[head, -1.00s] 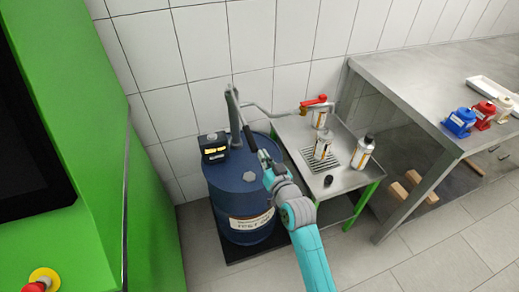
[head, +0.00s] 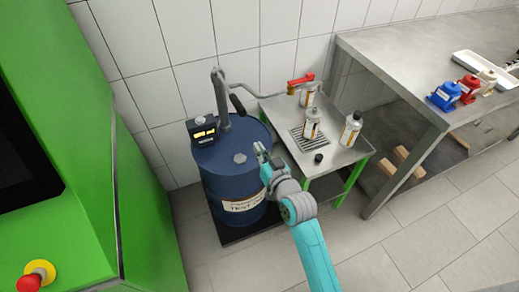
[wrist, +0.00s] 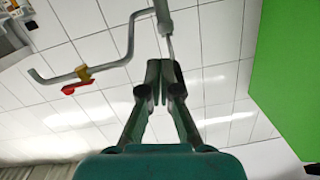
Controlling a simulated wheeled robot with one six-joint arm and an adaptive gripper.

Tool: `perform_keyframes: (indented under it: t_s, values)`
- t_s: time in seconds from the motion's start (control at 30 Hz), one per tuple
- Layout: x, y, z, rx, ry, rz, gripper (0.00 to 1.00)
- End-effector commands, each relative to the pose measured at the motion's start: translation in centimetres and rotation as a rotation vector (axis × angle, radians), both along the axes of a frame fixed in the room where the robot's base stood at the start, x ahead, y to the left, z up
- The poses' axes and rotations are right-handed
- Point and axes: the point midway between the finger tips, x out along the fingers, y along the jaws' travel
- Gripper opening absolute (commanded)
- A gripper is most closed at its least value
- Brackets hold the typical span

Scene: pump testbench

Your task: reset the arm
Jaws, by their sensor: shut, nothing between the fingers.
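My gripper (head: 262,152) is shut and empty in the head view, above the right edge of the blue drum (head: 228,185). In the wrist view its fingers (wrist: 160,66) are together with nothing between them. The grey hand pump (head: 224,105) stands upright on the drum, and its lever with a black grip (head: 237,105) is behind and left of my gripper, apart from it in the head view. The pump also shows above the fingers in the wrist view (wrist: 163,18). Its pipe leads to a red-handled tap (head: 300,80).
A black meter (head: 202,131) sits on the drum. The steel stand (head: 335,155) holds several bottles and a black cap (head: 318,158). A workbench (head: 400,70) stands right, a green machine (head: 80,150) left. Floor at the lower right is clear.

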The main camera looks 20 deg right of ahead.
Motion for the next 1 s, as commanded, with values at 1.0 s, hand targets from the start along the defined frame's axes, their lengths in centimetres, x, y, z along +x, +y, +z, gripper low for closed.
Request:
perform_keyframes:
  t_s: [1.0]
  values:
    - [-21.3,1.0,-7.1,-0.070,0.090,-0.050,0.00]
